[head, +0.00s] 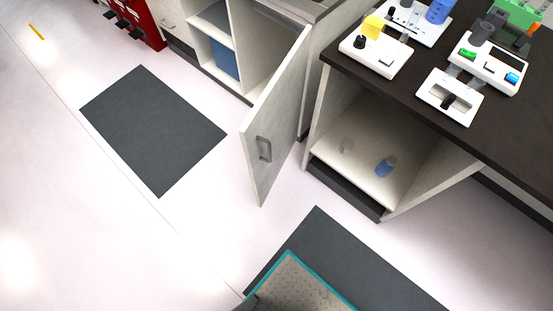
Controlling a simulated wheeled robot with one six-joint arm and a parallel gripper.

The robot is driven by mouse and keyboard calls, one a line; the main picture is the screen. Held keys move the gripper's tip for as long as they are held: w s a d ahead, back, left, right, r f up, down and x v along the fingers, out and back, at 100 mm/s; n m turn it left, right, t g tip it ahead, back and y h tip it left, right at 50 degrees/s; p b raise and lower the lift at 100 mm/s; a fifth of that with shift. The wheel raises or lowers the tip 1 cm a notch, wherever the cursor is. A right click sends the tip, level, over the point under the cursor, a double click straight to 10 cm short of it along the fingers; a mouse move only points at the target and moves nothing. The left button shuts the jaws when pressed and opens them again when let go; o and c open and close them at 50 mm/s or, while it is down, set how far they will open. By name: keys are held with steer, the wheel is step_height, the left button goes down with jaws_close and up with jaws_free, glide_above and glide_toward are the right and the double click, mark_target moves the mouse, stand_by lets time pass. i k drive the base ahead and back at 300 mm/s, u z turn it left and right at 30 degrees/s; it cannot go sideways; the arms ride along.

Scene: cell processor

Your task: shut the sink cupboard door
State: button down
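The sink cupboard door (283,110) is a pale grey panel with a grey bar handle (264,149) on its outer face. It stands wide open, swung out into the room from the cupboard (262,40) at the top middle. The cupboard's inside shows, with a shelf and a blue container (224,62) in the left part. Part of the sink top (305,8) shows above it. My gripper is not in view, so I cannot see whether it is open or shut.
A dark-topped bench (440,105) with white devices stands at the right. Its open lower compartment (365,185) holds a blue jar (386,166) and a clear one (347,146). Dark mats (153,130) lie on the floor.

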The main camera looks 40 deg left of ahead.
mark_target(268, 134)
steer(key=k, duration=0.65)
steer(key=u, duration=1.15)
steer(key=i, duration=0.5)
steer(key=u, duration=0.05)
